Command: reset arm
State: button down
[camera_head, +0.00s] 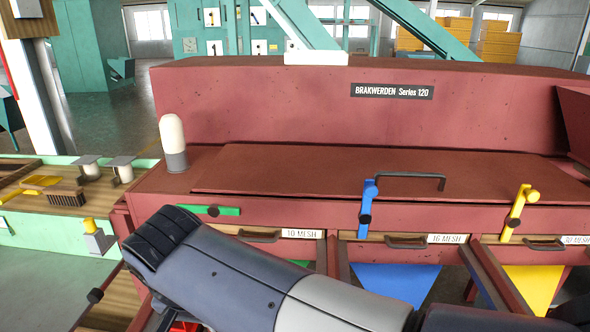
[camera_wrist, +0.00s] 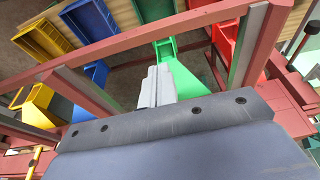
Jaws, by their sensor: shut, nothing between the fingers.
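My gripper (camera_wrist: 158,82) shows in the wrist view as two pale fingers pressed together, shut and empty. It points towards a green chute (camera_wrist: 185,72) below the red frame; I cannot tell how far apart they are. In the head view my dark and grey arm crosses the lower middle, in front of the red drum sorter (camera_head: 310,110), and the gripper itself is not visible there.
The sorter has a green lever (camera_head: 228,211), a blue lever (camera_head: 368,205) and a yellow lever (camera_head: 517,212) above its mesh drawers. A wooden-topped bench (camera_head: 30,207) with a brush stands at the left. Red frame bars (camera_wrist: 150,38) surround my gripper; coloured bins lie beyond.

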jog(key=shift+v, duration=2.2)
jog(key=shift+f, duration=0.1)
